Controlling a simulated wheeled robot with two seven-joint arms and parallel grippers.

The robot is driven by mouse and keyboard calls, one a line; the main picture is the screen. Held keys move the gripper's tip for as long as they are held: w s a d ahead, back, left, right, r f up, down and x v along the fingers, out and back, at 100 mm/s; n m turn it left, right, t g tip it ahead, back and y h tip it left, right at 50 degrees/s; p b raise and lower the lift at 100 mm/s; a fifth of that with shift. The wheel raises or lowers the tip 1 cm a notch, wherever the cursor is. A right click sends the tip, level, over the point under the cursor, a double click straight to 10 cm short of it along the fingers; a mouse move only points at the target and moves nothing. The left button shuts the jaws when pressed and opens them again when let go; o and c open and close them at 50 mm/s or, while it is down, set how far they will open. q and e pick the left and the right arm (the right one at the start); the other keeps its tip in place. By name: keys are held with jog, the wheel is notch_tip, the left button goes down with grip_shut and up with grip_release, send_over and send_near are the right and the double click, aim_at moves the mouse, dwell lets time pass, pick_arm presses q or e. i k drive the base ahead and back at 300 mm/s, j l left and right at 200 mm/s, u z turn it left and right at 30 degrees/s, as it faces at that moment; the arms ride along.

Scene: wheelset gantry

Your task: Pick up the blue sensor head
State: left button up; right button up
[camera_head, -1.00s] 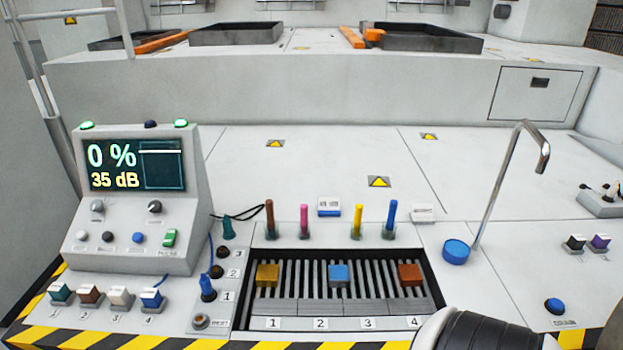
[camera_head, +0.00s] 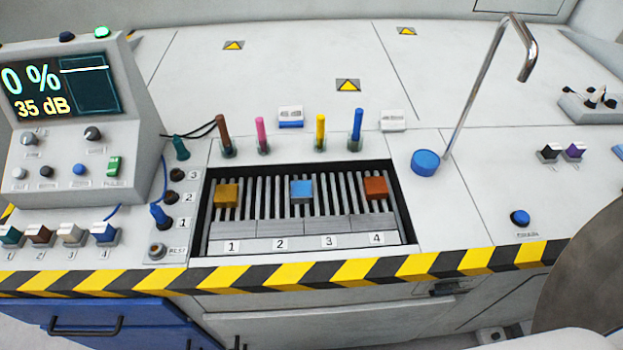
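Several blue items are in view, and the frames do not label which is the sensor head. A blue block (camera_head: 301,191) rests on the dark slotted tray (camera_head: 398,205), between a gold block (camera_head: 227,194) and a copper-brown block (camera_head: 376,187). A blue plug (camera_head: 160,214) with a blue cable stands by the label 1 on the left. A blue stick (camera_head: 357,126) stands upright behind the tray, beside yellow, pink and brown ones. Neither of my grippers is in view.
A display console (camera_head: 75,115) stands at the left. A bent metal pipe (camera_head: 478,85) rises beside a round blue cap (camera_head: 425,162). A striped edge (camera_head: 330,273) borders the bench front.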

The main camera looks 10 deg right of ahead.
aim_at(103, 232)
jog(key=z, duration=0.2)
jog(key=u, duration=1.45)
jog(key=j, duration=0.1)
jog(key=i+z, duration=0.05)
